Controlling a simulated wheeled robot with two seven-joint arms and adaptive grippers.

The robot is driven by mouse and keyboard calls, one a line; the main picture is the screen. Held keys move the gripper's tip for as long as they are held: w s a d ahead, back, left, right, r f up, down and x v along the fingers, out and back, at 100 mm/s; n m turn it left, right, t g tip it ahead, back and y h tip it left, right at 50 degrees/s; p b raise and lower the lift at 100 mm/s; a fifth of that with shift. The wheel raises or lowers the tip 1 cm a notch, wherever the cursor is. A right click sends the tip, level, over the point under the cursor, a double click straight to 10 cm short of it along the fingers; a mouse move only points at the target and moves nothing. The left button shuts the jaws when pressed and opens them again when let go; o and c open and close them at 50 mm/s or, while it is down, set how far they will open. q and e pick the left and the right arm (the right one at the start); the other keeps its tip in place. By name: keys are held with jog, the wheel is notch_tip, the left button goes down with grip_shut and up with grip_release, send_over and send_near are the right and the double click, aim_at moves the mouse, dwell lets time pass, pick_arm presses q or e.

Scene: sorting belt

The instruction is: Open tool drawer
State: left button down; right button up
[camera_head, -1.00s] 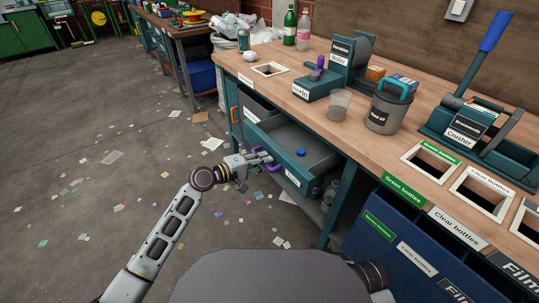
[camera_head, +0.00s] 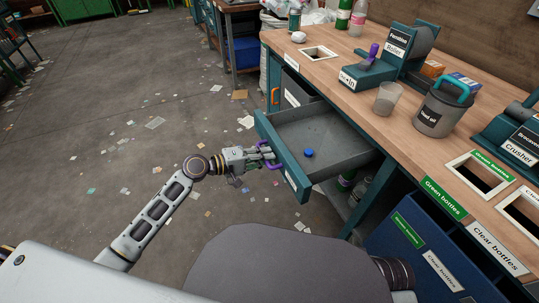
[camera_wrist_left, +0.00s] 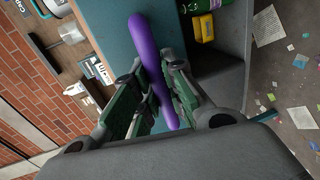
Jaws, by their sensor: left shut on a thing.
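The tool drawer (camera_head: 337,132) is pulled out from under the workbench. It is grey inside with a teal front, and a small blue cap (camera_head: 309,153) lies on its floor. My left gripper (camera_head: 264,157) is at the drawer front, shut on the purple drawer handle (camera_head: 268,165). In the left wrist view the green fingers (camera_wrist_left: 158,97) stand on either side of the purple handle bar (camera_wrist_left: 148,50). My right gripper does not show.
The wooden workbench top (camera_head: 345,92) carries a press, a clear cup (camera_head: 389,98) and a grey lidded can (camera_head: 443,108). A blue bin unit (camera_head: 400,255) stands below at the right. The floor to the left is open, with scattered scraps.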

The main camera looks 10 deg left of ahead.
pick_arm(q)
jog(key=shift+f, duration=0.1)
jog(key=c, duration=1.5)
grip_release()
jog(key=shift+o, duration=0.2)
jog(key=shift+a, duration=0.1)
jog(key=v, duration=1.2)
